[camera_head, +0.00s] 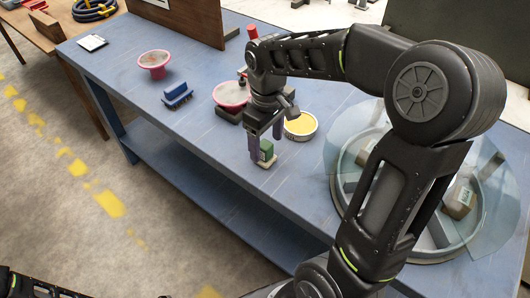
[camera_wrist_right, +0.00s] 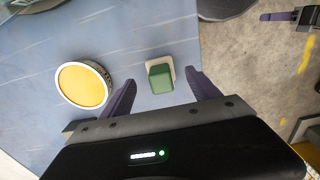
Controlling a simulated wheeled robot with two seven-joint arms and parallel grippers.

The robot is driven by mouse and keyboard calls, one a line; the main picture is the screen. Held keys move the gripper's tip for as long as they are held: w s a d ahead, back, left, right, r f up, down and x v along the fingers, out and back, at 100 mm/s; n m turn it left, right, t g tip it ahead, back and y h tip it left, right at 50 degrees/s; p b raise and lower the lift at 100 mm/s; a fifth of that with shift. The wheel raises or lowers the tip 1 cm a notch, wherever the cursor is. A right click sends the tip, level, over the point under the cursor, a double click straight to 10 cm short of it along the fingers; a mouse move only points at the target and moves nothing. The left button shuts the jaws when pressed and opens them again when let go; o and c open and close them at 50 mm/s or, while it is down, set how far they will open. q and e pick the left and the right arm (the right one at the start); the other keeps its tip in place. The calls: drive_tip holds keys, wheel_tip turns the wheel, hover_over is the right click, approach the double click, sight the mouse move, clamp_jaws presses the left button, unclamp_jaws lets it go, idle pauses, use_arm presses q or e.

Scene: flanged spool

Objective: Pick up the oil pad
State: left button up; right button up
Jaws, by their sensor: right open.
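The oil pad, a green block on a pale beige base, sits on the blue bench near its front edge (camera_head: 267,148). It also shows in the right wrist view (camera_wrist_right: 161,78). My right gripper (camera_head: 265,143) is open above the pad, and one finger partly covers it in the head view. In the right wrist view the pad appears between the purple fingertips, with a gap on each side. I cannot tell how far down the fingers reach. A purple-fingered gripper, probably my left (camera_wrist_right: 290,16), is over the floor in the right wrist view; its opening is unclear.
A round tin with yellow contents (camera_head: 301,125) stands close beside the pad. A large round glass-covered fixture (camera_head: 345,185) is at right. The bench's front left is clear.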

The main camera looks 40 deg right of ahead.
sight(266, 153)
wheel_tip(266, 153, down, 4)
drive_tip(key=shift+f, duration=0.25)
drive_tip(key=shift+c, duration=0.5)
drive_tip(key=c, duration=1.4)
